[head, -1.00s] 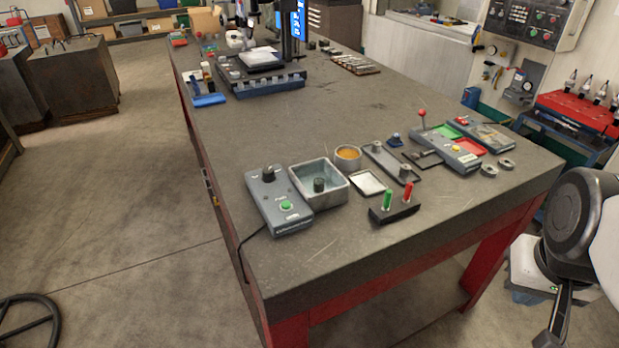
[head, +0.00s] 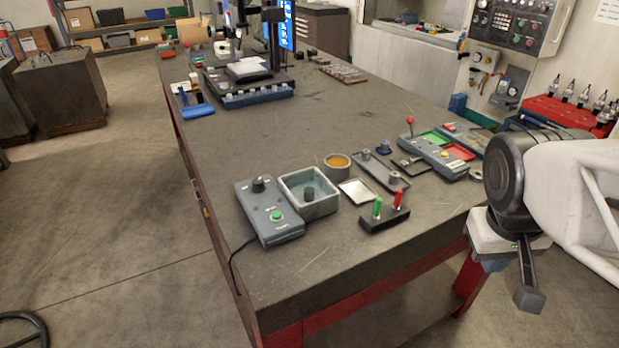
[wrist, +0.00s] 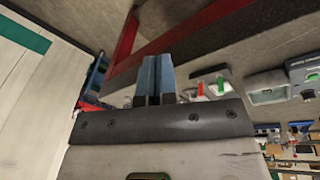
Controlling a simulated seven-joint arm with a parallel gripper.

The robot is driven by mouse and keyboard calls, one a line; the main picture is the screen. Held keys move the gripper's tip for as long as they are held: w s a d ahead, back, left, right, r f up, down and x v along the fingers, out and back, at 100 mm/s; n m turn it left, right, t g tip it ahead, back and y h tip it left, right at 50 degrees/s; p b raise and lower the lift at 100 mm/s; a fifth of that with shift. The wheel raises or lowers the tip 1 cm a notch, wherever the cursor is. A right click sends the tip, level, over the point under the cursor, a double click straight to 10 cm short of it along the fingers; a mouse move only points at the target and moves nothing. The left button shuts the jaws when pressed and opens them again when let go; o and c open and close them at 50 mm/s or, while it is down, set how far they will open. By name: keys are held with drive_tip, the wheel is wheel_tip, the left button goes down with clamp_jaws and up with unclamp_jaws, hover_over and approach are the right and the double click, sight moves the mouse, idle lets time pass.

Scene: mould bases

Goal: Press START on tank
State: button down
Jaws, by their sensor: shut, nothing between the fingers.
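The square grey tank (head: 318,207), with a dark cylinder inside, stands directly right of the box. My gripper (head: 528,296) hangs beyond the bench's right front edge, apart from box and tank. In the wrist view its fingers (wrist: 155,78) are together and empty. That view also shows the tank (wrist: 266,97) and part of the box (wrist: 303,62) at right.
A black stand with green and red pegs (head: 384,218) stands right of the tank. A cup with orange contents (head: 337,167), a white tray (head: 357,191) and a lever box (head: 433,158) lie behind and right. The bench middle (head: 290,125) is clear.

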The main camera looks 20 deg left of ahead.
drive_tip(key=w+a+n+h, duration=0.2)
drive_tip(key=w+a+n, duration=0.2)
drive_tip(key=w+a, duration=0.25)
drive_tip(key=n+t+h, duration=0.3)
drive_tip(key=n+t, duration=0.2)
drive_tip(key=n, duration=0.7)
hover_over(277, 216)
drive_tip(key=shift+a+f, duration=0.1)
drive_tip(key=shift+f, duration=0.85)
drive_tip(key=shift+f, duration=0.2)
drive_tip(key=shift+f, duration=4.25)
